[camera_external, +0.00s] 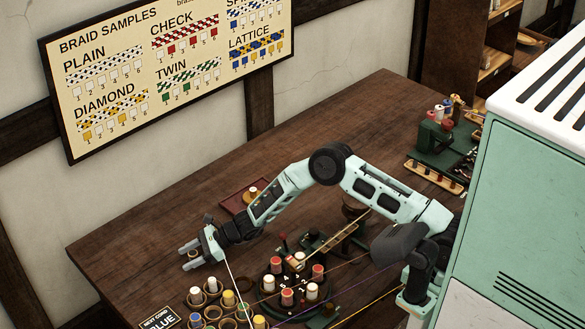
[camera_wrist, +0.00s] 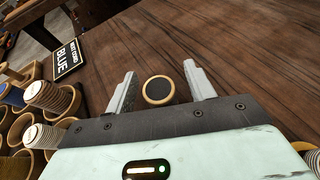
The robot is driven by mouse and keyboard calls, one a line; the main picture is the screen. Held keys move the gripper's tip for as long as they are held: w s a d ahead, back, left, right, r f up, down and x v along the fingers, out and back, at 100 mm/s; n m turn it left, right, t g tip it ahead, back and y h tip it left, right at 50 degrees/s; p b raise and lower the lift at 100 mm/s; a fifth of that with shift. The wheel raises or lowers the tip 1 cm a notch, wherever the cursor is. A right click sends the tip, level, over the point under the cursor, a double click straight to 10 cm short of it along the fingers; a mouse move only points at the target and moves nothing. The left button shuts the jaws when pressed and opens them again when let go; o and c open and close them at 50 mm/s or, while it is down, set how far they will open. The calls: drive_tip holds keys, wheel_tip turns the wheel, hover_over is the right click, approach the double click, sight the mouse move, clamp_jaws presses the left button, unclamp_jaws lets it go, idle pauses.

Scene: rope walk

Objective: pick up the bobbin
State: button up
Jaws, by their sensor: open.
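In the wrist view a round, pale-rimmed thing with a dark top (camera_wrist: 158,90), possibly the bobbin seen end-on, shows between the fingers of my gripper (camera_wrist: 160,75). I cannot tell whether it touches either finger. The fingers are apart, with dark table wood beyond them. In the external view my gripper (camera_external: 189,257) is over the table's left part, beyond the wooden cups; no bobbin can be made out between its fingers there. Another bobbin (camera_external: 252,193) sits on the red tray (camera_external: 234,204) behind my arm.
Wooden cups (camera_external: 212,314) with several coloured bobbins stand at the front, near a "BLUE" sign (camera_external: 160,320). A dark round stand (camera_external: 274,294) with red and white bobbins is right of them, with cords stretched across. The table's back left (camera_external: 150,235) is clear.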

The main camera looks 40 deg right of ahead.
drive_tip(key=shift+w+a+f, duration=0.1)
drive_tip(key=shift+a+f, duration=0.05)
drive_tip(key=shift+a, duration=0.05)
drive_tip(key=c, duration=1)
drive_tip(key=shift+c, duration=0.2)
